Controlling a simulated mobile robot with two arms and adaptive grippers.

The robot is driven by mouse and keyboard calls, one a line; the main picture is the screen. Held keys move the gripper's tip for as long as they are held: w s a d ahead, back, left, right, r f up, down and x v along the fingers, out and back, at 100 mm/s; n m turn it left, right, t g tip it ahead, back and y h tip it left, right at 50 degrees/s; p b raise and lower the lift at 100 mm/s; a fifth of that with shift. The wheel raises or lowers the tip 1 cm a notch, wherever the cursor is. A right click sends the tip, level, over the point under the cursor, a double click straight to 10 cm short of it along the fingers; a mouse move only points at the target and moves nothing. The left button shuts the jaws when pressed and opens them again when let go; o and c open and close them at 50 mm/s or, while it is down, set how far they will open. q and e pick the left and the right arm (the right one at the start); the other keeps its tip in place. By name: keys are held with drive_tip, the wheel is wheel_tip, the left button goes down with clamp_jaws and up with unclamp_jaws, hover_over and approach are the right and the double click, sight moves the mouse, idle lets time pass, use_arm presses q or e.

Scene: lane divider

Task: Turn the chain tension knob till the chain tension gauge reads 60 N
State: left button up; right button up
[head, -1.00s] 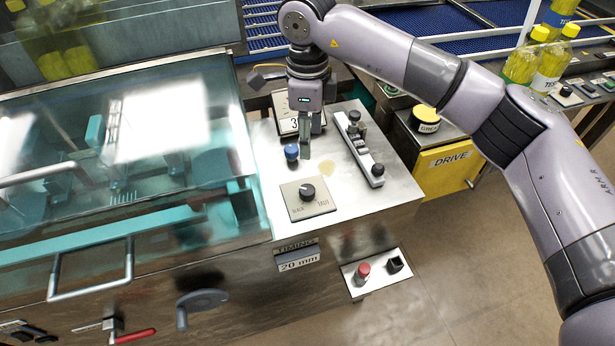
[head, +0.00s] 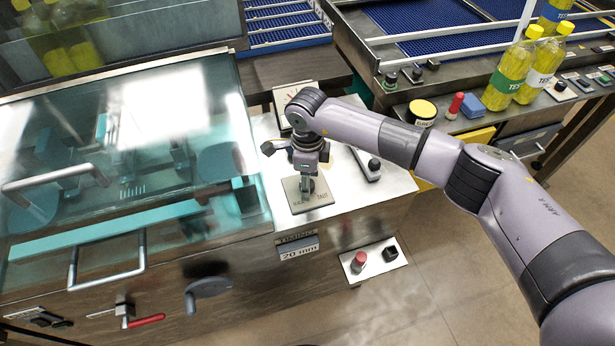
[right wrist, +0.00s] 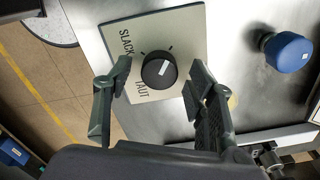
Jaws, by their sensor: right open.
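The black chain tension knob (right wrist: 159,70) sits on a pale plate (head: 298,208) marked SLACK and TAUT, with a short white line on its top. My right gripper (head: 306,188) is over the plate in the head view and hides most of the knob. In the right wrist view the open fingers of my right gripper (right wrist: 156,80) stand on both sides of the knob, with gaps showing. A white-faced gauge (head: 286,96) with a red mark is partly behind my right arm. Its reading is not legible. My left gripper is not in view.
A blue knob (right wrist: 287,51) stands on the steel top near the plate. A teal-tinted clear guard (head: 130,130) is left of it. A slotted bar with a black knob (head: 373,165) is to the right. A red button (head: 359,261) is on the front face.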

drive_tip(key=shift+c, duration=0.6)
drive_tip(key=c, duration=1)
drive_tip(key=m+b, duration=0.3)
drive_tip(key=shift+f+b, duration=0.15)
drive_tip(key=shift+b, duration=0.15)
drive_tip(key=m+b, duration=0.3)
drive_tip(key=m, duration=0.2)
drive_tip(key=shift+b, duration=0.35)
drive_tip(key=m+b, duration=0.3)
drive_tip(key=m, duration=0.1)
drive_tip(key=shift+r+m+b, duration=0.2)
drive_tip(key=shift+m+b, duration=0.9)
drive_tip(key=shift+m, duration=0.8)
